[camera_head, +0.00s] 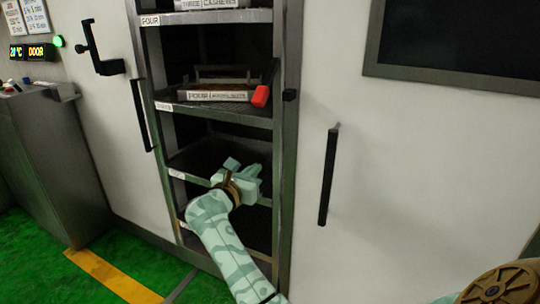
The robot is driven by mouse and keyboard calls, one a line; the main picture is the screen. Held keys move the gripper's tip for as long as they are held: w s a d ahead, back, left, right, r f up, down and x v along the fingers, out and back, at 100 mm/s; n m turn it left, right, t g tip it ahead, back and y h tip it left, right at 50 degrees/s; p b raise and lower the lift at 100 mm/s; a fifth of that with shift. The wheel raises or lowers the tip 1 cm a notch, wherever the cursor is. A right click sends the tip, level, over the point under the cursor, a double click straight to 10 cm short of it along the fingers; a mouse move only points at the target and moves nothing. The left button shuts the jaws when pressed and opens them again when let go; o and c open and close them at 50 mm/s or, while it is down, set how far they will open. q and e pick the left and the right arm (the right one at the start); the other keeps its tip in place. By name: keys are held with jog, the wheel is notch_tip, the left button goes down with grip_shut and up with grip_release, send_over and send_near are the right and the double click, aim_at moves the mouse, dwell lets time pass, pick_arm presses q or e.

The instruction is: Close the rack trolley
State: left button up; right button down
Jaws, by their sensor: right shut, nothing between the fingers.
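The rack trolley (286,135) is a grey metal frame with several dark shelves, standing between white panels. A white panel with a long black vertical handle (328,177) is to its right. Another white panel with a black handle (141,115) is to its left. My right gripper (240,170), pale green on a patterned arm, is in front of the lower shelves. It is shut and empty. I cannot tell whether it touches the rack. My left gripper is not in view.
A tray (215,95) with a red-ended tool (261,96) sits on an upper shelf. A grey console (55,160) stands at the left. The green floor (130,262) has a yellow stripe. A dark window (460,40) is at upper right.

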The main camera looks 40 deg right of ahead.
aim_at(280, 145)
jog(key=b+x, duration=0.2)
jog(key=x, duration=0.4)
jog(key=b+x, duration=0.2)
jog(key=x, duration=0.5)
jog(key=shift+f+b, duration=0.2)
jog(key=shift+b, duration=0.2)
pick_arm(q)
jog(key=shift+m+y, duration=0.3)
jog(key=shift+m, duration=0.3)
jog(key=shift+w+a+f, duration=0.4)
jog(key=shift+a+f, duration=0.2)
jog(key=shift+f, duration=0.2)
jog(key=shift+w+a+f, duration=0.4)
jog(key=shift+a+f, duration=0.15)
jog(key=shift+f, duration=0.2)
pick_arm(e)
jog(key=shift+w+d+r, duration=0.15)
jog(key=shift+d+r, duration=0.05)
jog(key=shift+d, duration=0.2)
jog(key=shift+d, duration=0.15)
